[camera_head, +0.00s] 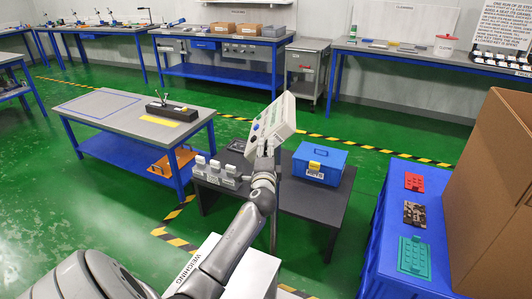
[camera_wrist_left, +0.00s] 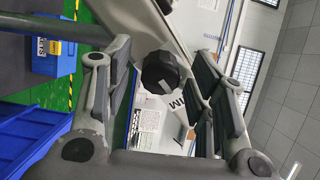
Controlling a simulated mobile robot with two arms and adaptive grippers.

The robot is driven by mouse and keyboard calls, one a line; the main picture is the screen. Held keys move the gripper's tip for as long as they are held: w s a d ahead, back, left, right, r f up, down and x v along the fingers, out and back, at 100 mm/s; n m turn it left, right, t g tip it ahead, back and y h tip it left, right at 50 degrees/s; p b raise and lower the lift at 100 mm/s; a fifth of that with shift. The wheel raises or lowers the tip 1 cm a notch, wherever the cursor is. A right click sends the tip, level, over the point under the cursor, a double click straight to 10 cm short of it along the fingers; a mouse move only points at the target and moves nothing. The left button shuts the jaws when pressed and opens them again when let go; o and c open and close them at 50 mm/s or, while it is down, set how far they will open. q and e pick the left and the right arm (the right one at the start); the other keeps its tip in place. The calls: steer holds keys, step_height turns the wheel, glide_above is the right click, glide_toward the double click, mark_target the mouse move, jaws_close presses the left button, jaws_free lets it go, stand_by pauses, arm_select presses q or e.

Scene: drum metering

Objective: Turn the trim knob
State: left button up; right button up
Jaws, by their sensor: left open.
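The black trim knob (camera_wrist_left: 160,73) sticks out of a pale panel in the left wrist view, with a small light mark on its face. It shows between the two fingers of my left gripper (camera_wrist_left: 164,88), which is open. I cannot tell whether a finger touches the knob. In the head view my left gripper (camera_head: 264,153) is at the underside of the tilted white control box (camera_head: 271,122). The knob is hidden there. My right gripper is not in view.
A cardboard box (camera_head: 494,190) and a blue-covered table (camera_head: 385,232) stand at right. A workbench (camera_head: 100,108) stands left.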

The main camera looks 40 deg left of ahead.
arm_select(q)
steer(key=c, duration=1.1)
steer(key=shift+o, duration=0.2)
steer(key=shift+n, duration=0.3)
steer(key=shift+n+b, duration=0.55)
steer(key=shift+n, duration=1.95)
steer(key=o, duration=1.1)
steer(key=shift+c, duration=0.2)
